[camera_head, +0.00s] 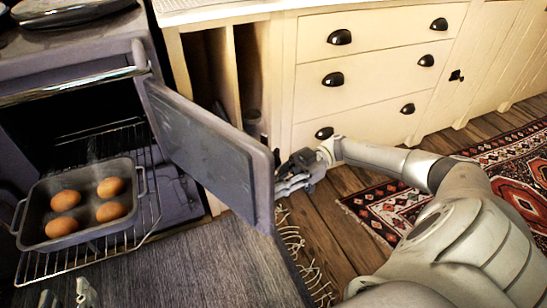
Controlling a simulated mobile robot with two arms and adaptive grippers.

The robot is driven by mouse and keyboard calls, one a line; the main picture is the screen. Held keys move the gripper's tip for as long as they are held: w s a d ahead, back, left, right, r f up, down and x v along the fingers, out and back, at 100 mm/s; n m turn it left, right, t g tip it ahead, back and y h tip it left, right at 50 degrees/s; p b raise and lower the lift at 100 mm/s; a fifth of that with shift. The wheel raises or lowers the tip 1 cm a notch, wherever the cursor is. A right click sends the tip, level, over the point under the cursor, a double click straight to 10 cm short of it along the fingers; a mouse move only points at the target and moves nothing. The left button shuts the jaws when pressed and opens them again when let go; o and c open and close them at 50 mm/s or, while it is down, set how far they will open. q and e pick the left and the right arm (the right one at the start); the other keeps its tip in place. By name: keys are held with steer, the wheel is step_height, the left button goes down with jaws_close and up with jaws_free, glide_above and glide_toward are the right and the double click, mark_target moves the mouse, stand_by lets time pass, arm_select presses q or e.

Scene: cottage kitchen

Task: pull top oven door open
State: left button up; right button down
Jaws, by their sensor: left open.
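The oven door (208,140) is grey-blue and stands swung wide open to the right, hinged at its right side. The oven (70,55) is at the left, with a metal handle bar (75,86) across its front above the opening. My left gripper (67,296) is at the bottom left edge, below the rack; only its two fingertips show, spread apart and empty. My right gripper (292,176) is at the far side of the door near its free edge. The door partly hides it, and I cannot tell whether it touches the door.
A wire rack (150,205) sticks out of the oven, bearing a dark tray (85,237) with several brown eggs (108,212). Cream drawers (375,75) stand behind my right arm.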

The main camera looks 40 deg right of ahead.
steer(key=c, duration=1.4)
jaws_free()
steer(key=d, duration=1.2)
steer(key=shift+s+f, duration=0.1)
steer(key=shift+s, duration=0.15)
